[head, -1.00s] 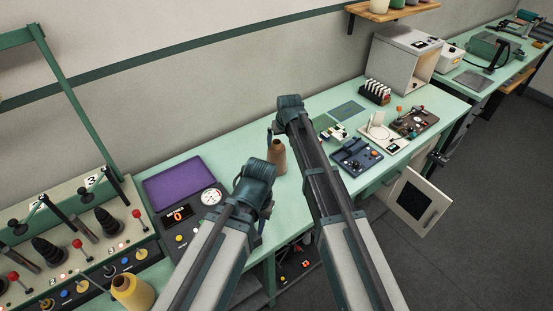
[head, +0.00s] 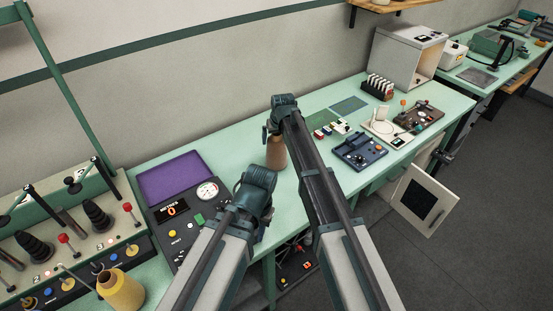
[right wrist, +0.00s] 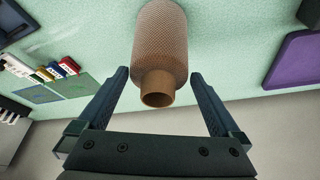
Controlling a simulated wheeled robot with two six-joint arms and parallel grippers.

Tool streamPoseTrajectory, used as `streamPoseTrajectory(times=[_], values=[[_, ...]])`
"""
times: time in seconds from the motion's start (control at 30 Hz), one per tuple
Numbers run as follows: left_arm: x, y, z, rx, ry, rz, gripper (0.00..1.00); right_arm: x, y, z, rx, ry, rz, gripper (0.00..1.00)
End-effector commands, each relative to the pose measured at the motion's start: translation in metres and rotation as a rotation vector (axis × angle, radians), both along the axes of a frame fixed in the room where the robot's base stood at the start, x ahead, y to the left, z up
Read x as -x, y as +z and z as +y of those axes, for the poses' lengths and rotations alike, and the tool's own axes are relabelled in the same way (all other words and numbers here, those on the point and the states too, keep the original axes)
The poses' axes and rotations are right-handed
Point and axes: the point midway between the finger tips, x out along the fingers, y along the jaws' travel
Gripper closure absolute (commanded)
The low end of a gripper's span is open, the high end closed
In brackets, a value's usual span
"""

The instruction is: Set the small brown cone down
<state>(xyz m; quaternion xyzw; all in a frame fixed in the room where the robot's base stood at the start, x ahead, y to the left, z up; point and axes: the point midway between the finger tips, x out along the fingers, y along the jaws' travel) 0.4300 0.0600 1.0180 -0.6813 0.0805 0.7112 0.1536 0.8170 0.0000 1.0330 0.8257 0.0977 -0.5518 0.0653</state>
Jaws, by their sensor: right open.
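The small brown cone (head: 277,154) stands on the green bench top, partly hidden behind my arms in the head view. In the right wrist view the brown cone (right wrist: 160,50) shows its textured body and open narrow end. My right gripper (right wrist: 163,85) is open, with one finger on each side of the cone's narrow end and a visible gap on both sides. In the head view the right gripper (head: 268,133) is at the cone's upper part. My left gripper (head: 266,215) is lower and nearer; its fingers are too hidden to judge.
A purple pad (head: 175,177) and a panel with a dial (head: 207,190) lie left of the cone. A yellow cone (head: 121,291) stands at the front left. Small coloured blocks (head: 326,130) and a blue device (head: 360,151) lie to the right. Bare bench top (head: 232,150) shows behind the cone.

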Motion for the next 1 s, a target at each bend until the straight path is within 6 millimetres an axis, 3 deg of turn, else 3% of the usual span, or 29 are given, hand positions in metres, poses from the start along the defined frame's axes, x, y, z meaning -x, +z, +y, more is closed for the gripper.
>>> streamPoseTrajectory(times=[0.37,0.73,1.0], values=[[0.000,-0.013,0.000,0.000,0.001,0.000,0.73,-0.004,-0.013,0.001,0.000,0.000,0.000,0.00],[0.000,-0.054,0.000,0.000,0.002,0.000,0.73,-0.017,-0.054,0.002,0.000,0.000,0.000,0.00],[0.000,-0.054,0.000,0.000,0.002,0.000,0.73,-0.018,-0.054,0.003,0.000,0.000,0.000,0.00]])
